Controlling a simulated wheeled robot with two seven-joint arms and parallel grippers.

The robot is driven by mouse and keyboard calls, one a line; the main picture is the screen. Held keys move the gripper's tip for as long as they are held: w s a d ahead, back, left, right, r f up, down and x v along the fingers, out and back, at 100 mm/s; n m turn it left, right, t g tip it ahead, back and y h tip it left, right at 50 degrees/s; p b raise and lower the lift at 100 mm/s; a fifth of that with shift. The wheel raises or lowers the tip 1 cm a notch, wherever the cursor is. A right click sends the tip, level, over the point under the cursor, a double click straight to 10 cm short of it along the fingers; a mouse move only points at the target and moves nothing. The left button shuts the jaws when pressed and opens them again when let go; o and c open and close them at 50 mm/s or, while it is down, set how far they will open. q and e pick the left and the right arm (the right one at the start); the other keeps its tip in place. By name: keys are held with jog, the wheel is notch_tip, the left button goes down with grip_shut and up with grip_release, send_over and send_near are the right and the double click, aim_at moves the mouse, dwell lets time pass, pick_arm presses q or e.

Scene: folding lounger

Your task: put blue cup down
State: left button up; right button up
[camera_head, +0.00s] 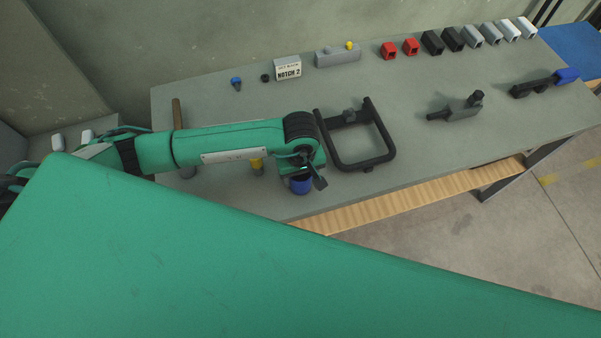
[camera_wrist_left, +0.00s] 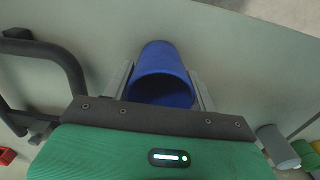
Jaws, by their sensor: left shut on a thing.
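The blue cup (camera_head: 300,187) is below my left gripper (camera_head: 306,178), over the front part of the grey table (camera_head: 240,203) near its front edge. In the left wrist view the cup (camera_wrist_left: 162,72) lies between the two grey fingers of the left gripper (camera_wrist_left: 162,88), which is shut on it. Its open rim faces the wrist camera. I cannot tell whether its base touches the table. The gripper and forearm hide part of the cup in the head view. My right gripper is not in view.
A black U-shaped frame (camera_head: 384,158) lies just right of the cup. A "NOTCH 2" block (camera_head: 288,69) and several red, black and grey blocks line the back.

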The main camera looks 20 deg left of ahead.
pick_arm(q)
jog(key=shift+f, duration=0.15)
jog(key=o, duration=0.9)
jog(key=shift+o, duration=0.3)
jog(key=shift+r, duration=0.3)
notch_tip(320, 180, up, 12)
jog(key=b, duration=0.4)
jog(key=shift+b, duration=0.3)
